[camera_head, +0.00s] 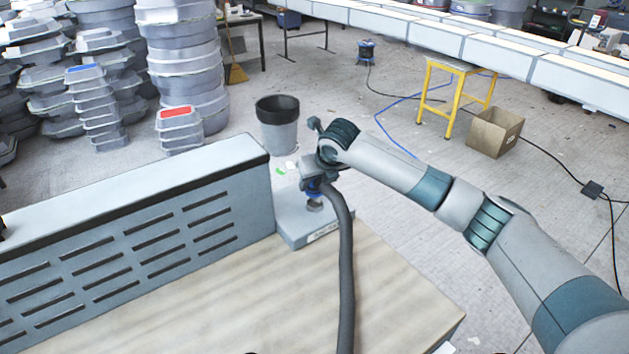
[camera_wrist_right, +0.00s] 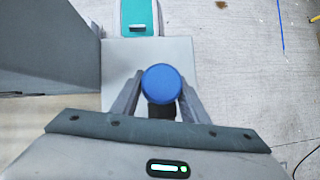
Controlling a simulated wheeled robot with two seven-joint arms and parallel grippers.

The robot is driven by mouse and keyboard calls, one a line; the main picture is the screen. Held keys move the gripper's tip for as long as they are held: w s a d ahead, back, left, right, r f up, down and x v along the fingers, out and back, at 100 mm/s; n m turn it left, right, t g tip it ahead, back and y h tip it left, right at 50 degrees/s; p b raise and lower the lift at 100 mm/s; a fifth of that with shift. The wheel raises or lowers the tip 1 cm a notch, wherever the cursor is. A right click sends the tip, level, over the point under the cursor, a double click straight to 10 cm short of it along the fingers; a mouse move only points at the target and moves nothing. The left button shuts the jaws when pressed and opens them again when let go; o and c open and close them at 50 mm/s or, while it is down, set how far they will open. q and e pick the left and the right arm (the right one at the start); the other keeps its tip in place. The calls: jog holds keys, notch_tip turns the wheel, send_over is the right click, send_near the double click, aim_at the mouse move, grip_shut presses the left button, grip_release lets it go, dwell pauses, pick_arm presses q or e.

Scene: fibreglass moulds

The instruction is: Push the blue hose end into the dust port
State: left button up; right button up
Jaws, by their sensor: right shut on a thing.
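My right gripper (camera_head: 313,184) is shut on the blue hose end (camera_wrist_right: 160,82), whose round blue face shows between the two fingers in the wrist view. The grey hose (camera_head: 345,270) hangs from it and runs down toward the front of the bench. The gripper is above a pale grey block (camera_head: 292,232) at the bench's far edge. A short round stub (camera_head: 315,205), which looks like the dust port, stands on this block just under the hose end. I cannot tell whether the two touch. My left gripper is out of view.
A slotted grey panel (camera_head: 150,240) stands along the left of the wooden bench top (camera_head: 250,300), close to the block. The bench's right part is clear. Beyond are a bin (camera_head: 278,135), stacked moulds (camera_head: 188,60), a yellow stool (camera_head: 430,88) and a cardboard box (camera_head: 494,132).

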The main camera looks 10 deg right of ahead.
aim_at(315, 192)
jog(key=shift+f+b, duration=1)
jog(key=shift+f, duration=0.4)
jog(key=shift+p, duration=1.45)
dwell(1.3)
jog(key=shift+f, duration=0.6)
dwell(0.6)
jog(key=o, duration=1.1)
jog(key=b+v, duration=0.4)
jog(key=v, duration=1.3)
jog(key=shift+s+r, duration=0.15)
jog(key=shift+r, duration=0.05)
jog(key=shift+f, duration=0.1)
